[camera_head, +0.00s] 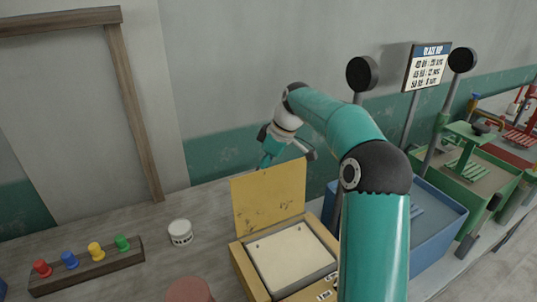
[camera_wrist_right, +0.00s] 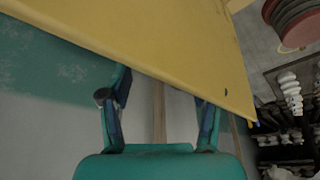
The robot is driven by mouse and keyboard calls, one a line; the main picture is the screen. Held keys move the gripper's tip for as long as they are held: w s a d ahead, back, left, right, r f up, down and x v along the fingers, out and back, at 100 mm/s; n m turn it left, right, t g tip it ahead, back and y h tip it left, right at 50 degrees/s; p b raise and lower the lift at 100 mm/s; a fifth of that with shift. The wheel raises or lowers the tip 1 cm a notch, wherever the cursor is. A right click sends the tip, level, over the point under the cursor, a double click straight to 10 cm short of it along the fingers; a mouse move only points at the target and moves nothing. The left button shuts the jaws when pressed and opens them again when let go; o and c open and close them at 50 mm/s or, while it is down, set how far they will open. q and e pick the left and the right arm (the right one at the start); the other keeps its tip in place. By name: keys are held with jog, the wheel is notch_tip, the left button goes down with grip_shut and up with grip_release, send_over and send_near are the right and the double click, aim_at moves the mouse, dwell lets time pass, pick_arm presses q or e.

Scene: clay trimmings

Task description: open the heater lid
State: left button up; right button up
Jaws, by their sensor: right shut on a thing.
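The heater (camera_head: 240,272) is a yellow box with a pale plate (camera_head: 290,258) inside, at the lower middle of the head view. Its yellow lid (camera_head: 268,198) stands up, nearly upright, at the back of the box, with the inside of the box in plain sight. The lid (camera_wrist_right: 150,35) also fills the upper part of the right wrist view. My right gripper (camera_head: 266,160) is at the lid's top edge, shut on the lid; its fingertips are partly hidden behind the lid. My left gripper is in neither view.
A white jar (camera_head: 180,232) and a wooden rack (camera_head: 88,268) with coloured knobs are left of the heater. A reddish round thing (camera_head: 189,290) is near the front. A blue bin (camera_head: 437,220) and green bin (camera_head: 490,187) are to the right, partly behind my arm.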

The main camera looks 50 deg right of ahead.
jog(key=v, duration=1.1)
jog(key=shift+r, duration=0.15)
jog(key=shift+s, duration=0.1)
